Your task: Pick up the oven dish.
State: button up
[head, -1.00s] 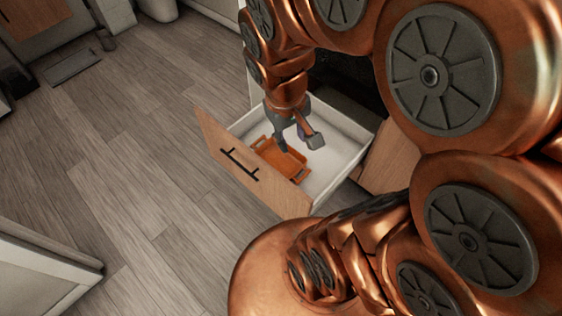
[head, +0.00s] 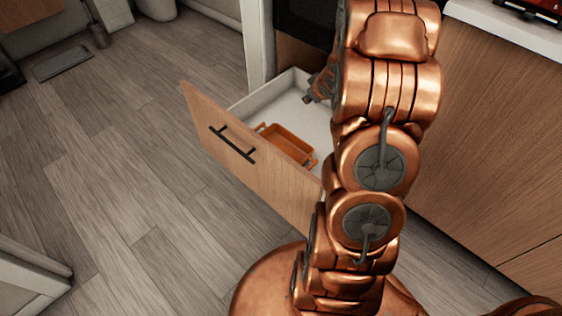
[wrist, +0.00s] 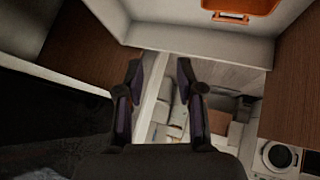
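The oven dish (head: 288,146) is an orange rectangular dish with a handle at each end. It lies in the open drawer (head: 250,102), near the drawer's front panel. In the wrist view the oven dish (wrist: 240,8) shows only partly, at the top edge. My gripper (wrist: 158,74) is open, with nothing between its two fingers. In the head view my gripper (head: 318,87) is over the far right side of the drawer, apart from the dish and partly hidden by my arm.
The drawer's wooden front (head: 245,160) with a black handle stands out over the grey wood floor (head: 110,180). Wooden cabinets (head: 490,150) under a white countertop (head: 510,30) stand to the right. The floor left of the drawer is clear.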

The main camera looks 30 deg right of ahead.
notch_tip(320, 180, down, 13)
jog(key=d+t+y+b, duration=0.1)
jog(key=t+y+b, duration=0.1)
jog(key=b, duration=0.4)
jog(key=t+y+b, duration=0.2)
jog(key=y+b, duration=0.1)
jog(key=b, duration=0.1)
send_near(295, 136)
jog(key=shift+w+a+f+n, duration=0.1)
jog(key=shift+w+f+n, duration=0.1)
jog(key=shift+w+f, duration=0.3)
jog(key=shift+w+a+f+n, duration=0.1)
jog(key=shift+w+f+n, duration=0.2)
jog(key=shift+w, duration=0.35)
jog(key=shift+w+a+f+b, duration=0.1)
jog(key=shift+f+b, duration=0.1)
jog(key=shift+b, duration=0.1)
jog(key=shift+b+x, duration=0.4)
jog(key=shift+x, duration=0.7)
jog(key=shift+b+x, duration=1.55)
jog(key=shift+x, duration=1)
jog(key=shift+w+r, duration=0.2)
jog(key=shift+c, duration=0.2)
grip_shut()
